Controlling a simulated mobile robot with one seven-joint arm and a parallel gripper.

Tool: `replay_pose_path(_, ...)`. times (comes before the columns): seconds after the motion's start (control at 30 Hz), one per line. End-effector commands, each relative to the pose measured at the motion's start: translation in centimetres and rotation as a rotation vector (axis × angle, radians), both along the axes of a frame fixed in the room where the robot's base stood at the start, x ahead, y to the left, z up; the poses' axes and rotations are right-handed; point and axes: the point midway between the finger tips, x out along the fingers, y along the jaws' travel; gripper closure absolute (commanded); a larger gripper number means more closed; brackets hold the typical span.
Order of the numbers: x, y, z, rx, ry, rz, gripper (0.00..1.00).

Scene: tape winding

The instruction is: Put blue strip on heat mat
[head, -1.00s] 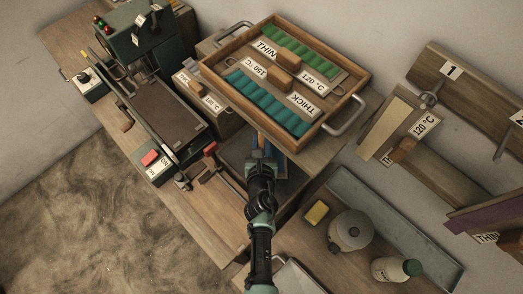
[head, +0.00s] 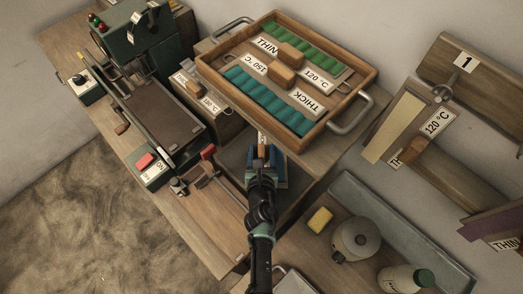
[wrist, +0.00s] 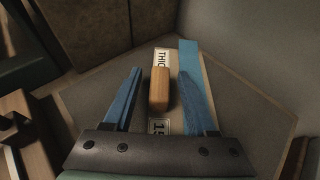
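My gripper (head: 262,158) reaches down into the recess below the wooden tray. In the wrist view its two blue fingers (wrist: 160,76) are open, one on each side of a wooden handle block (wrist: 160,90), with gaps on both sides. The block sits on a pale labelled plate reading "THIC…" (wrist: 162,57). A flat blue strip (wrist: 189,58) lies along the plate's right side, partly hidden by the right finger. The heat mat is not labelled; a dark flat pad (head: 158,112) in the bench frame at left may be it. It looks bare.
The wooden tray (head: 345,118) holds green and teal strips with labelled plates. A switch box with a red button (head: 146,161) and a red-handled clamp (head: 208,152) stand left of my arm. A sponge (head: 320,220) and pots are at right. Walls border the recess.

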Motion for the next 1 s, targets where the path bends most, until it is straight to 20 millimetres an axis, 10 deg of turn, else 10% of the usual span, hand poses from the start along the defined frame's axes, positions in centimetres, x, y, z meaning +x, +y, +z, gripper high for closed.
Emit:
replay_pose_path(0.37, -0.3, 0.0, 0.6, -0.001, 0.001, 0.0, 0.43)
replay_pose_path(1.0, -10.1, 0.0, 4.4, -0.001, 0.001, 0.001, 0.43)
